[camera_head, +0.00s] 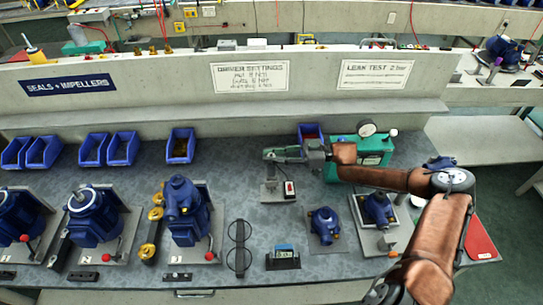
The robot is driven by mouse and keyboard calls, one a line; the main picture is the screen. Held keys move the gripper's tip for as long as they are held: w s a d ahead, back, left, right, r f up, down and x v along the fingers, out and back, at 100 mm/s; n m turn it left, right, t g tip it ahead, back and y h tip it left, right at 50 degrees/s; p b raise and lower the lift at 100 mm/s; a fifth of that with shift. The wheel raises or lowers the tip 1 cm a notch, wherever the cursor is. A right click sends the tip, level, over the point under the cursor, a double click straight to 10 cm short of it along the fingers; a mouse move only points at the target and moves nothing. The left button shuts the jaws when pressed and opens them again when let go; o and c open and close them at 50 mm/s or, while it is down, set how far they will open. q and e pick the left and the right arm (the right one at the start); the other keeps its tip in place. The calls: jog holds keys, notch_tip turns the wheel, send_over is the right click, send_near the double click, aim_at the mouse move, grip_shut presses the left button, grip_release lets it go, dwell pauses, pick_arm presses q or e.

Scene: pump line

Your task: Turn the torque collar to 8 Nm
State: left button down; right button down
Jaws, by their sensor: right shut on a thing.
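My right arm comes in from the right, and its gripper (306,152) is at the middle of the bench. It is shut on a grey-green tool (281,154), which looks like the driver. My left gripper is not in view.
A green tester (365,150) with a gauge stands just behind my right forearm. Blue pumps (325,222) stand in front and to the left (187,205). Blue bins (122,148) line the back. A small block with a blue display (283,257) sits near the front edge.

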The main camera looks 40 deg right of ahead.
jog(key=shift+r, duration=0.1)
dwell(0.6)
jog(key=c, duration=1.7)
grip_release()
jog(key=shift+d, duration=0.1)
jog(key=v, duration=1.2)
